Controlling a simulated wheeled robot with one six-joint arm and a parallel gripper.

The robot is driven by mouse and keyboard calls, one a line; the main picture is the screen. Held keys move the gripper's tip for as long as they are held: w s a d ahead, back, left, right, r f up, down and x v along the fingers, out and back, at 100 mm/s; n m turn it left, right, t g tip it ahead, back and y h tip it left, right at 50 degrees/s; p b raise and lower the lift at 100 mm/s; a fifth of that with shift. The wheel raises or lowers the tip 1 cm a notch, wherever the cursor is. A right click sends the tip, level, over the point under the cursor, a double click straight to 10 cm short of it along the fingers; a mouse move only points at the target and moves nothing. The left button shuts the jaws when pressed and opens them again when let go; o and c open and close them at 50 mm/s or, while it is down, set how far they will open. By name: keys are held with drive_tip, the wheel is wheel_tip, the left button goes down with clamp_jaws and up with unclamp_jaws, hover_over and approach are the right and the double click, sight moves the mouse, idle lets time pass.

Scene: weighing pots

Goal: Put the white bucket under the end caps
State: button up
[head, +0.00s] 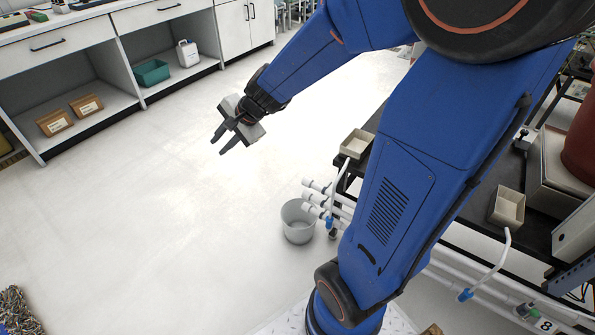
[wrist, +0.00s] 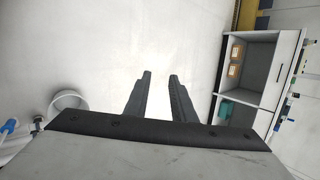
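The white bucket (head: 297,225) stands upright on the floor beside the black bench, its open top facing up. The white pipe end caps (head: 307,194) stick out to the left from the pipes near the bench. The lowest one overlaps the bucket's right rim in the head view; I cannot tell whether it is directly above. My gripper (head: 218,147) is open and empty, over the floor, up and left of the bucket in the picture. In the wrist view, its fingers (wrist: 160,76) are apart with bare floor between them, and the bucket (wrist: 68,101) is at the left.
Black bench with beige trays (head: 356,143) (head: 507,207) is at right, partly hidden by my arm. White cabinets (head: 60,48) with cardboard boxes (head: 86,105) and a green bin (head: 151,73) stand at upper left. A shaggy mat (head: 17,310) lies lower left. The middle floor is clear.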

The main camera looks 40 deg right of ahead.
drive_tip(key=s+r+n+g+h, duration=0.1)
drive_tip(key=s+r+n, duration=0.25)
drive_tip(key=s, duration=0.35)
drive_tip(key=s+r+n, duration=0.2)
drive_tip(key=s+n, duration=0.2)
drive_tip(key=s, duration=0.3)
drive_tip(key=s+d+n+h, duration=0.2)
drive_tip(key=s+d+n, duration=0.1)
drive_tip(key=s, duration=0.3)
drive_tip(key=s+d+n+h, duration=0.1)
drive_tip(key=s+d+n, duration=0.2)
drive_tip(key=s, duration=0.4)
drive_tip(key=shift+s+d+r+n+g+h, duration=0.2)
drive_tip(key=shift+d+r+n+g+h, duration=0.1)
drive_tip(key=shift+d+r+n+h, duration=0.15)
drive_tip(key=shift+d, duration=0.15)
